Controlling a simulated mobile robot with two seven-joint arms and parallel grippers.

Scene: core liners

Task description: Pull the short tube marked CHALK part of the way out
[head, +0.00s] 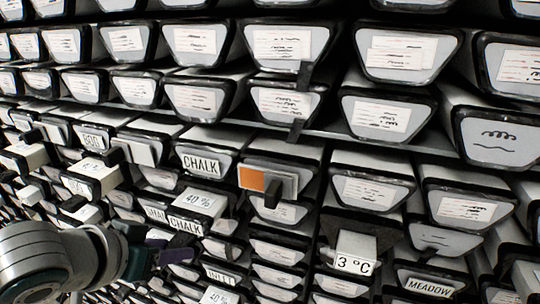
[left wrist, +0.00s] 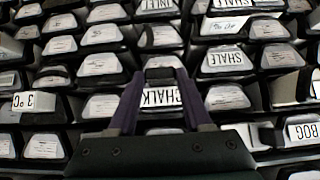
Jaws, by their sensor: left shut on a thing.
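A tube end with a CHALK label (head: 185,226) sits low, left of centre in the head view. Another, larger tube end with a CHALK label (head: 200,164) is above it. My left gripper (head: 178,252) reaches in from the lower left, its purple fingers just below the lower CHALK label. In the left wrist view, which is upside down, the fingers of the left gripper (left wrist: 160,78) close on a dark handle beside a CHALK label (left wrist: 161,97). The fingers partly cover that tube end. My right gripper is not in view.
Rows of pale tube ends in black surrounds fill the rack. Several blocks stick out: one with an orange patch (head: 268,180), one marked 3 °C (head: 355,254), and a 40 % box (head: 203,202) right beside the lower CHALK label. A MEADOW label (head: 430,288) is lower right.

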